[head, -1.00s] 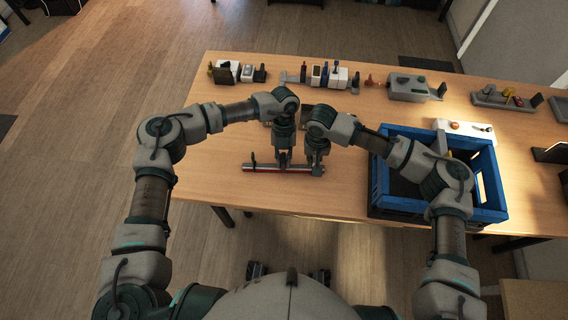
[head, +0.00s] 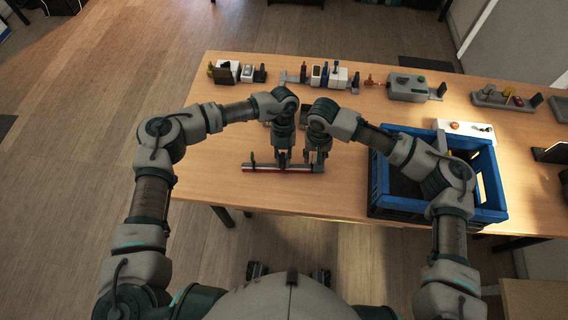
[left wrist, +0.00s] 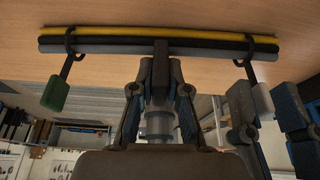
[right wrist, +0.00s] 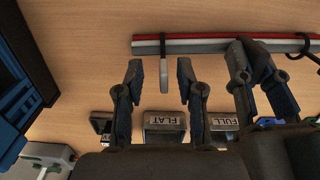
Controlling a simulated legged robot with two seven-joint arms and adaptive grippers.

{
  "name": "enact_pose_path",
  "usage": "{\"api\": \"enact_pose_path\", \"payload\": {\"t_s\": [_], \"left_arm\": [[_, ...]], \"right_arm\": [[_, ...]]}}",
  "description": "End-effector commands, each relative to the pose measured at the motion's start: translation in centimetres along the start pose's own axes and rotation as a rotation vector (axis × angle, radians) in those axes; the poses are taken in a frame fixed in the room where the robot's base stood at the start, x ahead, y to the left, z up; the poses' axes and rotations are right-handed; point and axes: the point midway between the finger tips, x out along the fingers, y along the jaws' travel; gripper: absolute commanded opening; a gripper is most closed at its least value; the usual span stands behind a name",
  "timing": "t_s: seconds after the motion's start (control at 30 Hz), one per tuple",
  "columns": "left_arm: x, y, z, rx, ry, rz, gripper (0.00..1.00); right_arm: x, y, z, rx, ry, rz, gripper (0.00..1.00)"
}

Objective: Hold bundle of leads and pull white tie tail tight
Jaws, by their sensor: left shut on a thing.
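A straight bundle of leads (head: 250,167) lies level at the near side of the table. In the left wrist view its yellow lead and dark leads (left wrist: 110,42) show; in the right wrist view its red lead and pale leads (right wrist: 205,42) show. My left gripper (head: 283,163) is shut on the middle of the bundle. Dark ties loop both ends. One tie has a green tail (left wrist: 55,93), the other a white tail (right wrist: 163,73). My right gripper (right wrist: 158,72) is open, with the white tail between its fingers, apart from both.
A blue crate (head: 377,188) stands on the table right of the bundle. Grey blocks labelled FLAT (right wrist: 164,124) and FULL (right wrist: 222,122) show in the right wrist view. Several small parts and holders line the table's back. Bare table (head: 220,140) is left of the grippers.

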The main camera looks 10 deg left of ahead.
Motion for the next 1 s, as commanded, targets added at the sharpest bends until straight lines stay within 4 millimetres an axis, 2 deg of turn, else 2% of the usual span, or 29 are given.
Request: {"api": "enact_pose_path", "payload": {"t_s": [0.17,0.27,0.7,0.83,1.0], "left_arm": [[0.1,-0.1,0.0,0.001,0.001,-0.001,0.0],[0.1,-0.1,0.0,0.002,0.001,-0.002,0.0],[0.1,-0.2,-0.1,0.003,0.001,-0.003,0.0],[0.1,-0.2,-0.1,0.003,0.001,-0.003,0.0],[0.1,-0.2,-0.1,0.003,0.001,-0.003,0.0]], "right_arm": [[-0.1,-0.1,0.0,-0.001,0.0,-0.001,0.37],[-1.0,-0.1,0.0,-0.001,0.001,-0.001,0.37],[-9.9,-0.1,-0.1,0.0,0.002,-0.002,0.37],[-11.3,-0.1,-0.1,0.0,0.0,-0.001,0.37],[-11.9,0.0,-0.1,0.0,-0.001,0.0,0.37]]}}
